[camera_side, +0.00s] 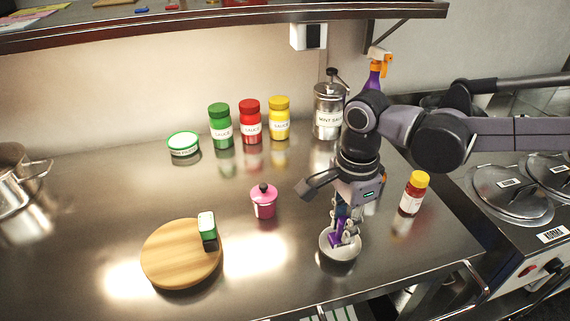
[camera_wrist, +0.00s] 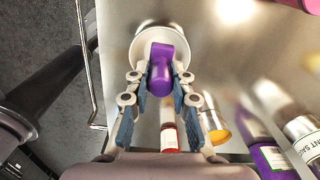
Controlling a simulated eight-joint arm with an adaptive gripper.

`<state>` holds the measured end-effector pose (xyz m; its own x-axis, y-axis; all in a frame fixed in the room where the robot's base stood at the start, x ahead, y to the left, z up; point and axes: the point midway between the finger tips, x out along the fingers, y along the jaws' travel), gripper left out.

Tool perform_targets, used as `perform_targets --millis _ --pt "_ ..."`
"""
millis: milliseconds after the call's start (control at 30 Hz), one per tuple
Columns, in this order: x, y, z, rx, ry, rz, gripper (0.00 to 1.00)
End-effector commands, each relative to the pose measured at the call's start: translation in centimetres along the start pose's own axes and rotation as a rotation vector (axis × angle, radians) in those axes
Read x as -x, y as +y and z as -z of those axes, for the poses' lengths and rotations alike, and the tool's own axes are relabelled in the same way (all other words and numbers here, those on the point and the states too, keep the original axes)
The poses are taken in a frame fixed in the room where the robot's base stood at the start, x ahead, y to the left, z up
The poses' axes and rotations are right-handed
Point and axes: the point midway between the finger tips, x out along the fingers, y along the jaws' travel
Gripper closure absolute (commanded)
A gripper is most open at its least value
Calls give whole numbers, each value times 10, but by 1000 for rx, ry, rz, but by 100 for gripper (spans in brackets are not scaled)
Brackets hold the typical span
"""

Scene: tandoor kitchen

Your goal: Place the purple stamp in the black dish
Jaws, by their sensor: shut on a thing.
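My gripper (camera_side: 344,228) is shut on the purple stamp (camera_side: 337,241), a small purple piece with a rounded end. In the wrist view the stamp (camera_wrist: 161,76) sits between the two fingertips (camera_wrist: 162,82). A pale grey-white bowl (camera_side: 341,258) stands under my gripper, and the stamp is over or within its opening. The bowl (camera_wrist: 141,46) also shows behind the stamp in the wrist view. I cannot tell whether the stamp touches the bowl. The dish beneath looks pale; I see no clearly black dish.
A round wooden board (camera_side: 175,258) holds a green, white and black block (camera_side: 208,230). A pink lidded pot (camera_side: 264,206) stands left of my gripper. A red-labelled bottle with a yellow cap (camera_side: 413,194) stands to the right. Several sauce jars (camera_side: 250,122) line the back.

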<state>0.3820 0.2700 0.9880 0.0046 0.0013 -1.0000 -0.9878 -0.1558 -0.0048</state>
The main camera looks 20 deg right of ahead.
Motion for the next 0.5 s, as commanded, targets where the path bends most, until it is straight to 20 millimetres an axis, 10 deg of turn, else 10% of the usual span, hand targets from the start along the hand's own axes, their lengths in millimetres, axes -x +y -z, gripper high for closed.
perform_targets --millis 500 --pt "-20 0 0 0 -2 1 100"
